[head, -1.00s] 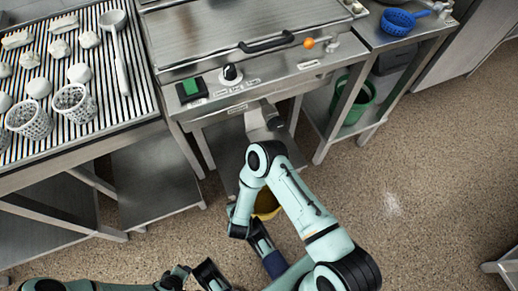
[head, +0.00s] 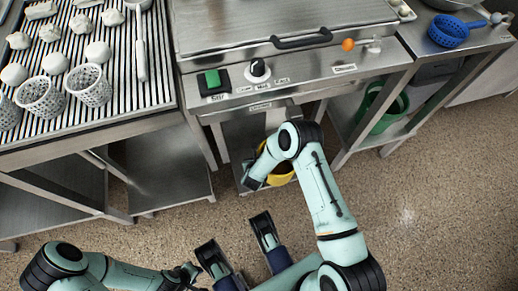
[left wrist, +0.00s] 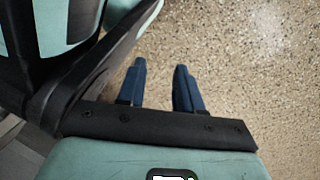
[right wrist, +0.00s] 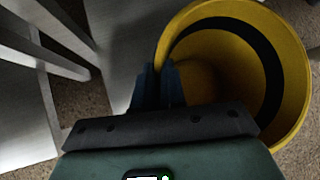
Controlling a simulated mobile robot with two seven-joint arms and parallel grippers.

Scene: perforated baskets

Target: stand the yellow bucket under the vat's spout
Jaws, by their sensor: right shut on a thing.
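The yellow bucket (head: 284,178) is below the vat's front edge in the head view, partly hidden by my right arm. It shows large in the right wrist view (right wrist: 292,70), open side toward the camera, with a dark band inside. My right gripper (right wrist: 159,70) is shut on the bucket's rim. I cannot tell whether the bucket touches the floor or shelf. The vat (head: 290,75) has a grey spout-like part (head: 274,117) under its front, partly behind my arm. My left gripper (left wrist: 160,68) is open and empty above the floor.
A slatted draining table (head: 110,118) with perforated baskets (head: 90,86) and white lumps stands left. A green bucket (head: 388,108) sits on the lower shelf at right; a blue strainer (head: 448,31) lies above. Table legs flank the vat. The speckled floor (head: 430,215) at right is clear.

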